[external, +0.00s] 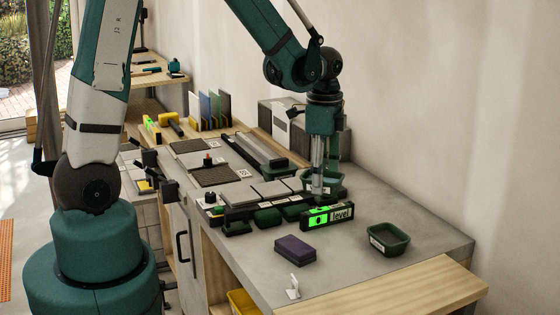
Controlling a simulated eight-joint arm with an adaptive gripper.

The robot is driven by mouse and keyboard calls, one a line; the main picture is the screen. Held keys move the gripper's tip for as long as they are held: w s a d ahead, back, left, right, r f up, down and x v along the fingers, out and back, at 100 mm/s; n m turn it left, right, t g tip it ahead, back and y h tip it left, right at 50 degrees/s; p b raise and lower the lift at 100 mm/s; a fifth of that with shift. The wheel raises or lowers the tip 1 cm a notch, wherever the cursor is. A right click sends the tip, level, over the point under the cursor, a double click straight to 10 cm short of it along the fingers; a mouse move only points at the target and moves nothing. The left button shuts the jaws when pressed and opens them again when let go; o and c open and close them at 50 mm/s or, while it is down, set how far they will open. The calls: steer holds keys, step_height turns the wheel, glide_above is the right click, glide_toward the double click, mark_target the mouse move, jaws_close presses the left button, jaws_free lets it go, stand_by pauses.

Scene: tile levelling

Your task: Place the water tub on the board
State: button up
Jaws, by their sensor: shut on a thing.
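A dark green tub (337,184) is at my gripper (317,192), right of the row of grey tiles. My gripper points straight down and is shut at the tub's near side, seemingly on its wall; the fingertips are small and the exact contact is hard to see. I cannot tell whether the tub touches the surface below. A second dark green tub (388,239) stands upright on the grey worktop at the right, apart from my gripper. I cannot tell for sure which tub holds water or which surface is the board.
A level with a lit green display (328,216) stands just in front of my gripper. A purple block (295,250) and a small white piece (293,287) lie nearer. Grey tiles (273,189) and dark green blocks (267,216) are left. The worktop's right side is mostly clear.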

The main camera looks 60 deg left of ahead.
steer(key=s+d+m, duration=0.2)
steer(key=d+m, duration=0.2)
steer(key=d, duration=0.9)
steer(key=m+b, duration=0.2)
steer(key=m, duration=0.2)
glide_above(351, 283)
steer(key=shift+a+f, duration=0.1)
steer(key=shift+f, duration=0.15)
steer(key=shift+f, duration=2.8)
steer(key=shift+f, duration=2.1)
steer(key=shift+f+b, duration=0.15)
steer(key=shift+b, duration=0.25)
